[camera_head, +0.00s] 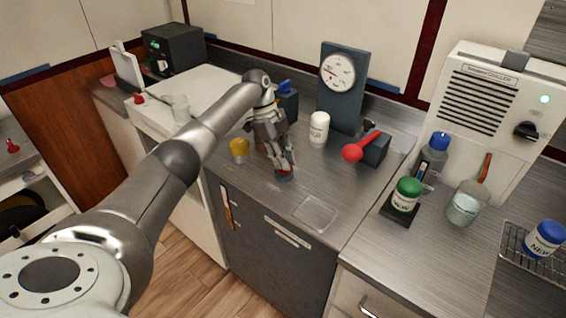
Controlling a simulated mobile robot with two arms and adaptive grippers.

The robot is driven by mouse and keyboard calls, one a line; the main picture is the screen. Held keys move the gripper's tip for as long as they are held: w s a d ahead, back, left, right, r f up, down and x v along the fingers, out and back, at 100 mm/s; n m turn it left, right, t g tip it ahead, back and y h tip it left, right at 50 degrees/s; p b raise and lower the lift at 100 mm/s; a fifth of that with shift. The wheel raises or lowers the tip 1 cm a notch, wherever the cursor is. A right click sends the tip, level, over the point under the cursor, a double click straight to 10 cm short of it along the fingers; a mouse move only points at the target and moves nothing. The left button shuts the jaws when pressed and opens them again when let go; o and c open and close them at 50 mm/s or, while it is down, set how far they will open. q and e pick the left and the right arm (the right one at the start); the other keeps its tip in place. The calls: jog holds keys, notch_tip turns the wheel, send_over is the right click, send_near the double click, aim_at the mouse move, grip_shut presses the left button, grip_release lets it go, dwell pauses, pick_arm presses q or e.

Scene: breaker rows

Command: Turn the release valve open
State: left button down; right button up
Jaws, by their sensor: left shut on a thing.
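A dark block (376,150) with a red ball-ended lever (359,150) stands on the steel counter in front of a dark panel with a round dial gauge (338,71). It looks like the release valve, with the red ball toward the left front. My left gripper (283,170) points down at the counter, left of the red ball and apart from it. It is shut on a small dark blue and red thing (284,177) at the counter surface, mostly hidden by the fingers. My right gripper is not in view.
A white jar (319,129) stands between my left gripper and the lever. A yellow thing (239,149) is left of the gripper. A clear square tray or plate (316,212) lies near the front edge. Bottles, a green-lidded jar (405,195) and a beaker (464,208) stand at right.

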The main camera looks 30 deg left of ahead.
pick_arm(q)
jog(key=shift+s+d+f+m, duration=0.15)
jog(key=shift+f+m, duration=0.15)
jog(key=c, duration=1.4)
grip_release()
jog(key=shift+c, duration=0.2)
jog(key=shift+r, duration=0.1)
jog(key=shift+r, duration=0.1)
jog(key=v, duration=1.1)
jog(key=shift+w+r, duration=0.25)
jog(key=shift+r, duration=0.15)
